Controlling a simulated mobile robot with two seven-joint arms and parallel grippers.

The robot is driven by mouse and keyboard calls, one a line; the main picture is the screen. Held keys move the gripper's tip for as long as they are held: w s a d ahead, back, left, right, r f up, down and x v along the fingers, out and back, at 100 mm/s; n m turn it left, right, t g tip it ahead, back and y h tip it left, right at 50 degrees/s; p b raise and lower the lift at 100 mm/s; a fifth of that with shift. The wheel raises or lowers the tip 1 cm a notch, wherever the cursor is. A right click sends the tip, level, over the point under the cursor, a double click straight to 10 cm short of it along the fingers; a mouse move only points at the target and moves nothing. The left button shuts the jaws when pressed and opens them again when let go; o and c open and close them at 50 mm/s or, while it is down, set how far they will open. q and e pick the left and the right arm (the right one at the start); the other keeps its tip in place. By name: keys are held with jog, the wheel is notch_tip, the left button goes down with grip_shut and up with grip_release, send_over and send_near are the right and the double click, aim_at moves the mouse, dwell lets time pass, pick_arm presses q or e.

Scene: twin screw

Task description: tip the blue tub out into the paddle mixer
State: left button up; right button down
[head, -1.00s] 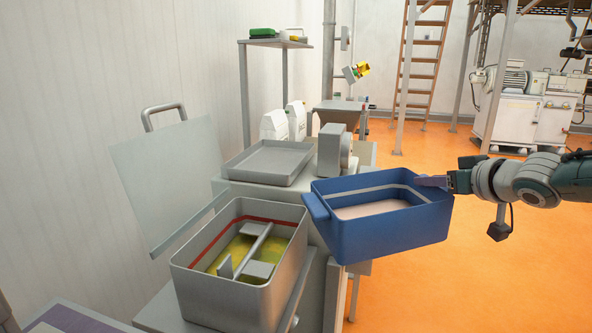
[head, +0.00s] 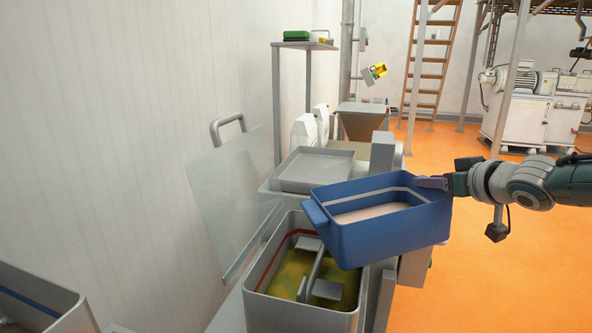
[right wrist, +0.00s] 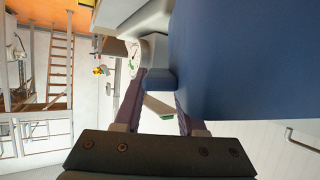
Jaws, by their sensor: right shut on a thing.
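The blue tub (head: 392,233) hangs in the air in the head view, nearly level with a slight tilt, and holds a pale pinkish material (head: 372,211). My right gripper (head: 432,183) is shut on its right end. In the right wrist view the tub's blue wall (right wrist: 250,60) fills the upper right, with the gripper's fingers (right wrist: 158,112) at its handle. The paddle mixer (head: 258,290) is a grey open trough with a red line inside, paddles on a shaft and yellow-green contents. The tub covers its back right corner in the picture. My left gripper is out of view.
The mixer's raised clear lid (head: 232,195) with a grey handle stands at its left. A grey tray (head: 312,170) and white bags (head: 304,131) are behind. Another grey bin (head: 40,305) is at the lower left. Orange floor is open at right.

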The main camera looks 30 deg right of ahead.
jog(key=shift+n+h, duration=0.5)
jog(key=shift+w+a+r+p, duration=0.1)
jog(key=shift+a+r+p, duration=0.05)
jog(key=shift+r+p, duration=1)
jog(key=shift+a+r+p, duration=0.1)
jog(key=shift+r+p, duration=0.8)
jog(key=shift+p, duration=0.4)
notch_tip(320, 180, up, 3)
jog(key=p, duration=0.2)
jog(key=shift+a+f+n+p, duration=0.15)
jog(key=shift+f+n+p, duration=0.05)
jog(key=shift+n+p, duration=0.2)
jog(key=shift+w+a+r+n+g+h+p, duration=0.15)
jog(key=shift+a+r+n+h+p, duration=0.25)
jog(key=shift+r, duration=0.2)
jog(key=shift+w+a+r+n+g+h+p, duration=0.2)
jog(key=shift+a+r+p, duration=0.1)
jog(key=shift+r+p, duration=0.25)
jog(key=shift+r, duration=0.15)
